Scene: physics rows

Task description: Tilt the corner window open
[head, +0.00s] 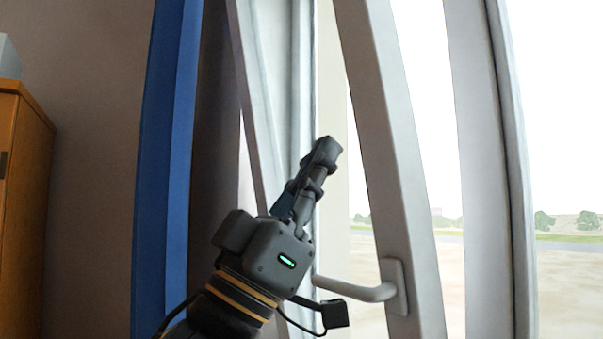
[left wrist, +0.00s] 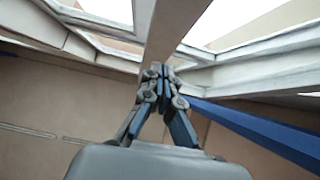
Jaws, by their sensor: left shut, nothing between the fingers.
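The corner window's white sash (head: 385,130) stands in the middle of the head view, its frame bar slanting. Its white handle (head: 365,292) sits low on that bar, with the lever lying roughly level and pointing left. My left gripper (head: 327,150) is shut and empty, fingers pointing up, in front of the window frame and left of the handle bar. Its body is close to the lever's free end; I cannot tell if they touch. In the left wrist view the shut fingertips (left wrist: 163,72) show just below a pale frame bar (left wrist: 172,30). My right gripper is not in view.
A wooden cabinet (head: 25,180) with a pale object (head: 9,58) on top stands at the left edge. A fixed white post (head: 480,150) stands right of the sash.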

